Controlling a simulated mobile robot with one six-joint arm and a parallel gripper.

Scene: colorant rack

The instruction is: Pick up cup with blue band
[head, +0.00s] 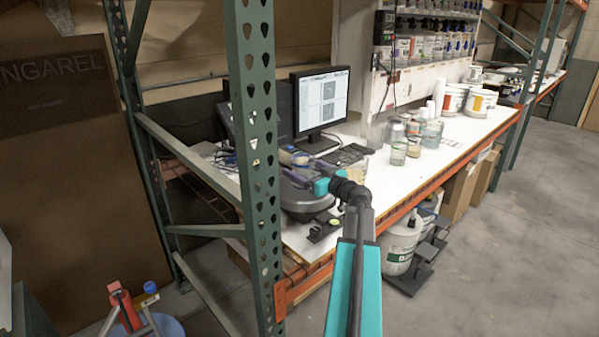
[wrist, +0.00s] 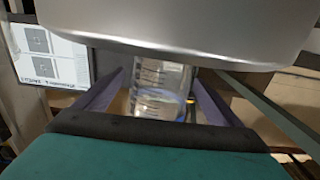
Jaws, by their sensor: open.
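A clear cup with dark measuring marks and a blue band near its bottom, the cup with blue band (wrist: 160,92), shows in the middle of the wrist view. My gripper (wrist: 156,76) is open, with one dark finger to the left of the cup and one to the right. Small gaps seem to show beside the cup, but I cannot tell how deep it sits between the fingers. The silver housing hides its top. In the head view my gripper (head: 297,164) reaches over the bench by the dark round-based machine, and I cannot clearly make out the cup there.
A silver housing (wrist: 200,22) hangs over the cup in the wrist view. A monitor (head: 321,101) stands on the white bench (head: 455,138) behind my gripper. Several jars and tubs stand farther right. A green rack post (head: 259,150) rises to the left of my arm.

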